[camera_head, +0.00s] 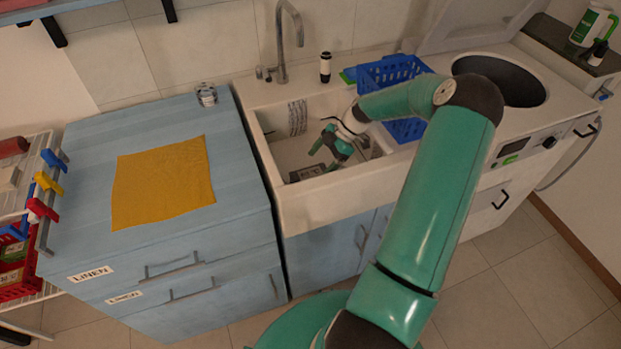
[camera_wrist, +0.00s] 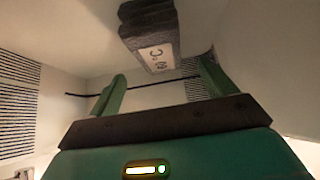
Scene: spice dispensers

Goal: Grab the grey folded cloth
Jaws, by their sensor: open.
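The grey folded cloth (camera_head: 308,173) appears as a small dark block on the sink floor near the front wall. My gripper (camera_head: 324,155) is inside the sink, tilted down and toward the left. Its two green fingers (camera_wrist: 162,85) are spread apart with nothing between them. The cloth lies just beyond the fingertips, and I see no contact.
The white sink basin (camera_head: 331,188) has walls close around my gripper. A striped panel (camera_head: 297,117) is at its back wall, and a blue crate (camera_head: 404,129) is at its right. A faucet (camera_head: 283,45) rises behind. A yellow cloth (camera_head: 163,184) lies on the blue cabinet at left.

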